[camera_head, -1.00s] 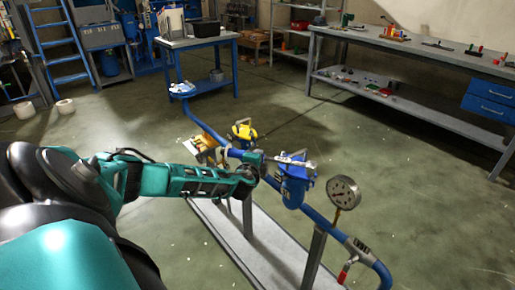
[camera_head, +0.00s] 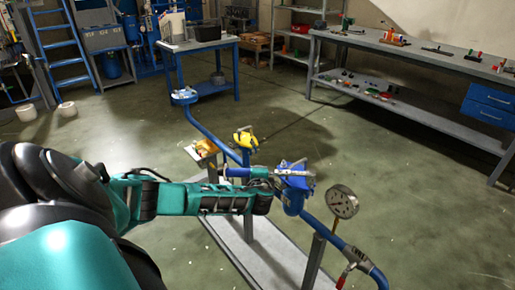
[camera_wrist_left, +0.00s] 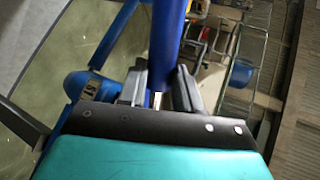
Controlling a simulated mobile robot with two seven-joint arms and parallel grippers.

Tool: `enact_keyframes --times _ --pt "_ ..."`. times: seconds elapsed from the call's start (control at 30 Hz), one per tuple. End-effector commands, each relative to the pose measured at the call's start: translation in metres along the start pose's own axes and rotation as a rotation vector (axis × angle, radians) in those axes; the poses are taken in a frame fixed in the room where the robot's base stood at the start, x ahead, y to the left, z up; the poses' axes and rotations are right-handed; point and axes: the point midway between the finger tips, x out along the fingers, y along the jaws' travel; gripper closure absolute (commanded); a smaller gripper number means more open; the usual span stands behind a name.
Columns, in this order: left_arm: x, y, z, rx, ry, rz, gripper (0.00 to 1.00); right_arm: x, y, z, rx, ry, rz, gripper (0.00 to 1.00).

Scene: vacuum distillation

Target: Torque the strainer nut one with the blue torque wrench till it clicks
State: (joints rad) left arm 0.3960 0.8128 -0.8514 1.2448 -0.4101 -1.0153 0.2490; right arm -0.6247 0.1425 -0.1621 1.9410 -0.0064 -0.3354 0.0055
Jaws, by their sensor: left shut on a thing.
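My left gripper (camera_head: 264,184) is shut on the blue torque wrench (camera_head: 238,172). In the left wrist view the wrench's blue bar (camera_wrist_left: 167,45) stands between the two grey fingers (camera_wrist_left: 157,92). In the head view the wrench's grey end reaches over the top of the blue strainer (camera_head: 293,196) on the blue pipe. The strainer nut cannot be made out, and I cannot tell whether the wrench is seated on it. A blue body with a yellow label (camera_wrist_left: 90,88) shows left of the fingers in the wrist view. My right gripper is not in view.
A yellow-topped fitting (camera_head: 245,139) sits behind on the pipe line. A pressure gauge (camera_head: 342,201) stands right of the strainer. The grey skid base (camera_head: 270,255) lies below. A workbench (camera_head: 410,48) stands at the back right. Open floor surrounds the skid.

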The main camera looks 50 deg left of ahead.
Motion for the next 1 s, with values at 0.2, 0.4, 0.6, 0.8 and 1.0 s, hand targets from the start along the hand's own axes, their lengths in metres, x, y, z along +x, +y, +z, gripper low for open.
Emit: enact_keyframes --times 0.2,0.4,0.6,0.8,1.0 --pt "-0.014 0.012 -0.004 -0.004 -0.075 0.024 1.0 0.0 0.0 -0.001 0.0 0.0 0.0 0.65" --pt "-0.029 0.018 -0.01 -0.033 -0.183 0.034 1.0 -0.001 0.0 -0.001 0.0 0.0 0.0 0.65" --pt "-0.039 0.02 -0.011 -0.054 -0.265 0.039 1.0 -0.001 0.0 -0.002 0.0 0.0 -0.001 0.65" --pt "-0.055 0.025 -0.019 -0.102 -0.383 0.047 1.0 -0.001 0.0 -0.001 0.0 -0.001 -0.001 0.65" --pt "-0.066 0.03 -0.025 -0.135 -0.461 0.052 1.0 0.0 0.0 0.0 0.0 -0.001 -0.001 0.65"
